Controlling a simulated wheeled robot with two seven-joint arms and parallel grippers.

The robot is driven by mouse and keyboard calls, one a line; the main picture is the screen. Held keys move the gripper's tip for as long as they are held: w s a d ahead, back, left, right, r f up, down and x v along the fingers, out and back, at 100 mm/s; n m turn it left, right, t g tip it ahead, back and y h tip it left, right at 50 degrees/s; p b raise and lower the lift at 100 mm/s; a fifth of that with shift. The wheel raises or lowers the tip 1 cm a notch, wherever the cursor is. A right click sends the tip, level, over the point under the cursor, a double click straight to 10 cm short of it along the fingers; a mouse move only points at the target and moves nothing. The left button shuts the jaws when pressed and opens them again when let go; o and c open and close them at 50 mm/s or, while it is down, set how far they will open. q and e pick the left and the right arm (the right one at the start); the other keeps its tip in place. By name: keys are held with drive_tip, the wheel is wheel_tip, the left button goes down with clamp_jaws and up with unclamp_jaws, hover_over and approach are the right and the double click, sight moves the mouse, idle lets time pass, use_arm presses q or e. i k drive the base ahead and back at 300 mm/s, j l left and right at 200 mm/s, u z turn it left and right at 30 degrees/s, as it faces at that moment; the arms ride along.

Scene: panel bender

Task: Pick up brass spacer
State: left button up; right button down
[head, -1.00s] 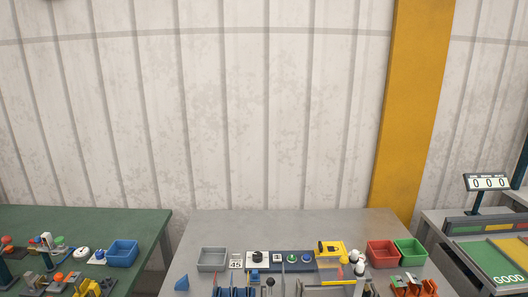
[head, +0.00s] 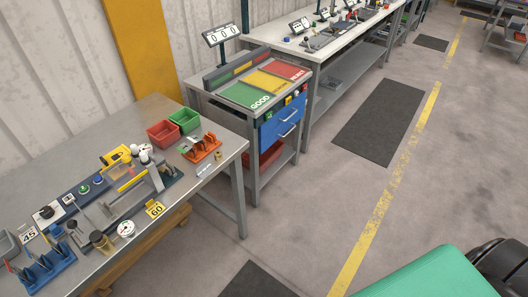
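A small brass-coloured piece (head: 217,154) stands on the grey metal bench (head: 150,115) near its right end, beside an orange rack (head: 203,148). It looks like the brass spacer, but it is too small to make out its shape. Neither of my grippers is in the head view.
Red (head: 162,133) and green (head: 185,120) bins stand at the bench's back right. A sorting cabinet (head: 262,90) with coloured zones stands beyond it. The floor right of the bench is open, with dark mats (head: 380,122).

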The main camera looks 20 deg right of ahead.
sight(218, 154)
drive_tip(key=z, duration=0.3)
drive_tip(key=u, duration=0.25)
drive_tip(key=i+l+u, duration=0.2)
drive_tip(key=u, duration=0.15)
drive_tip(key=i+l+u, duration=0.15)
drive_tip(key=l+u, duration=0.25)
drive_tip(key=i+l+u, duration=0.1)
drive_tip(key=l+u, duration=0.25)
drive_tip(key=i+l+u, duration=0.1)
drive_tip(key=l+u, duration=0.25)
